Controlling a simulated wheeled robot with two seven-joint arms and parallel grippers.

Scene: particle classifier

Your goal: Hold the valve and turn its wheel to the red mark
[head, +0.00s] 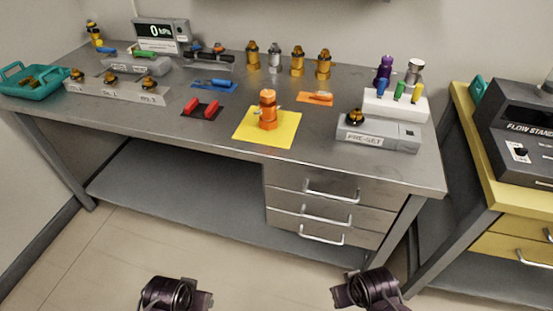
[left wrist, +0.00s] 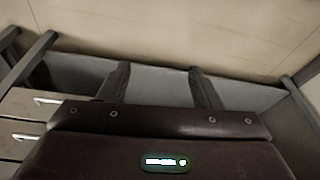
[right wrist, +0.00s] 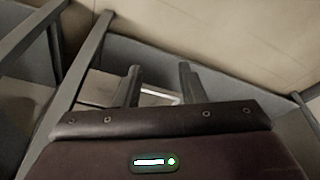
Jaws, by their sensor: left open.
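An orange valve (head: 267,112) stands upright on a yellow mat (head: 285,134) near the middle front of the grey workbench (head: 225,140). Its wheel and any red mark are too small to make out. My left gripper (left wrist: 158,82) is open and empty, with its fingers apart in the left wrist view. My right gripper (right wrist: 159,82) is also open and empty in the right wrist view. Both arms show at the bottom of the head view, in front of the bench and well apart from the valve. Neither wrist view shows the valve.
Red blocks (head: 201,109) lie left of the valve, and an orange mat (head: 315,98) lies behind right. A PRE-SET box (head: 390,137) stands right. Several brass valves (head: 297,62) line the back. A teal tray (head: 38,88) is far left. A yellow bench (head: 475,135) stands right.

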